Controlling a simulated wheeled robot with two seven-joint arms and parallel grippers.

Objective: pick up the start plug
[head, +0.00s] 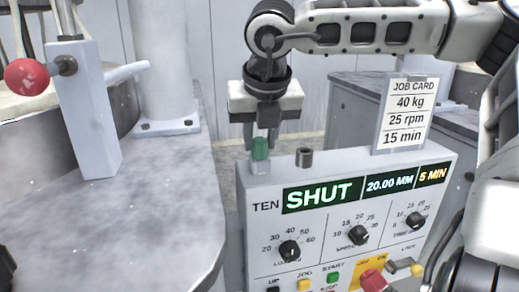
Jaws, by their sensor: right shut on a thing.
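The start plug (260,149) is a small green piece at the top left corner of the control box. It is upright, directly above a light grey base (261,167) on the box; I cannot tell whether it is still seated there. My right gripper (261,138) points straight down over it, with its fingers shut on the plug's upper part, which they partly hide.
The control box (340,190) has a SHUT display, dials and a red button (372,281). A dark metal cylinder (304,157) stands on its top beside the plug. A job card (403,115) stands behind. A red-knobbed lever (26,76) is at the left, above a grey table (130,230).

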